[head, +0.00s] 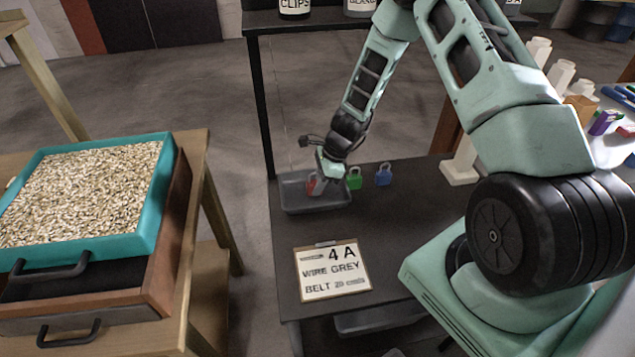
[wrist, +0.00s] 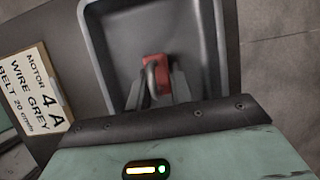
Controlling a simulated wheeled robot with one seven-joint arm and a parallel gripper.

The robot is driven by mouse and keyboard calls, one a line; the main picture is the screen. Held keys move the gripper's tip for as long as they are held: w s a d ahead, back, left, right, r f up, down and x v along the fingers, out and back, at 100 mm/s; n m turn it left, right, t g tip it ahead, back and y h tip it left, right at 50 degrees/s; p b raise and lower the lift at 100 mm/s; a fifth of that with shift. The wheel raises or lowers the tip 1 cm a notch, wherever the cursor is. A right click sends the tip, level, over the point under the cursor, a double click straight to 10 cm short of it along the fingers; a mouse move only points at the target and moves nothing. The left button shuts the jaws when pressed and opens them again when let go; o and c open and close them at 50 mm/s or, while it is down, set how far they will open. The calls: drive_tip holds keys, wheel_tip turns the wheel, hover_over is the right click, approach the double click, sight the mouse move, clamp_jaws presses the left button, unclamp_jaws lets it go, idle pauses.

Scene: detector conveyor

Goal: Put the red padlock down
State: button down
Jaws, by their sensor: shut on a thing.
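The red padlock (head: 311,184) is at my gripper's tips, over the grey tray (head: 289,198) on the dark table. In the wrist view the red padlock (wrist: 156,68) sits between the two fingers of my gripper (wrist: 154,88), with its grey shackle toward the camera. My gripper (head: 317,182) is shut on it. The tray (wrist: 98,45) lies behind the padlock in the wrist view. I cannot tell whether the padlock touches the tray floor.
A green padlock (head: 354,178) and a blue padlock (head: 383,175) stand on the table right of the tray. A sign card (head: 333,271) reading "4 A WIRE GREY" lies in front. A teal tray of pale grain (head: 166,190) is at the left. The table's middle is clear.

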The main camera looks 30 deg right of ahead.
drive_tip(key=shift+f, duration=0.15)
drive_tip(key=c, duration=1.3)
unclamp_jaws()
drive_tip(key=shift+o, duration=0.2)
